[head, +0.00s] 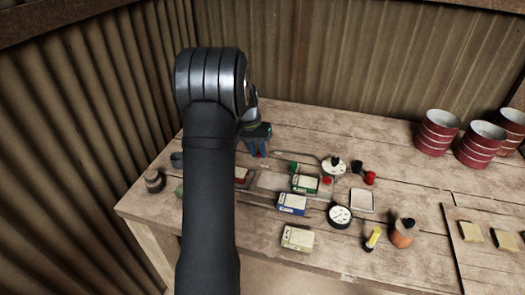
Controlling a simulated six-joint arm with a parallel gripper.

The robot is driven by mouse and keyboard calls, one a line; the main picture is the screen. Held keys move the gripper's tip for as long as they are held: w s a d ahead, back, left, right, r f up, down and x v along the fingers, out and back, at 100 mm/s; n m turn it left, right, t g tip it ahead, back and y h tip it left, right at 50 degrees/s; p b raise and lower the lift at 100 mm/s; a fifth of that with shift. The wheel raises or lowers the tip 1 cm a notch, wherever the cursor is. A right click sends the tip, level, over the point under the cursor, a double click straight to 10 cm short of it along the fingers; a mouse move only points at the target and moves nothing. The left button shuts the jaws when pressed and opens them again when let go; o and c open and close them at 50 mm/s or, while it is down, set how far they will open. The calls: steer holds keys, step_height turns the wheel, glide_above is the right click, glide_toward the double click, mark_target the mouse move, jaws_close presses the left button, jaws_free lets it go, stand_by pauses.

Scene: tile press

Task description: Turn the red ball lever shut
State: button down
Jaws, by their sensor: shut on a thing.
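My gripper (259,143) is at the far end of my arm, low over the back left of the wooden table, with its fingers shut. A small red spot, which looks like the red ball of the lever (262,155), shows right at the fingertips. The gripper appears shut on it. The lever's rod and pivot cannot be made out, and my arm hides much of the area to the left. How far the lever is turned cannot be told.
A round pan-like item (333,167), a green-white box (305,184), a blue-white box (292,204), a cream box (298,238) and a round dial (340,216) lie right of my arm. Red cans (437,133) stand back right. Corrugated walls (330,55) close the back and left.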

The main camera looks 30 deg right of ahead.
steer(key=shift+w+a+r+m, duration=0.1)
steer(key=shift+w+a+m, duration=0.3)
steer(key=shift+m, duration=0.6)
steer(key=shift+w, duration=0.1)
steer(key=c, duration=1.3)
jaws_free()
steer(key=w+r, duration=0.1)
steer(key=r, duration=0.4)
steer(key=a+r, duration=0.1)
steer(key=r, duration=0.5)
steer(key=w+a+r, duration=0.1)
steer(key=r, duration=0.5)
steer(key=shift+w, duration=0.35)
steer(key=s+f, duration=0.1)
steer(key=f, duration=0.4)
steer(key=s+d+f, duration=0.1)
steer(key=f, duration=0.5)
steer(key=d+f, duration=0.1)
steer(key=f, duration=0.5)
steer(key=shift+s+f, duration=0.1)
steer(key=shift+s, duration=0.3)
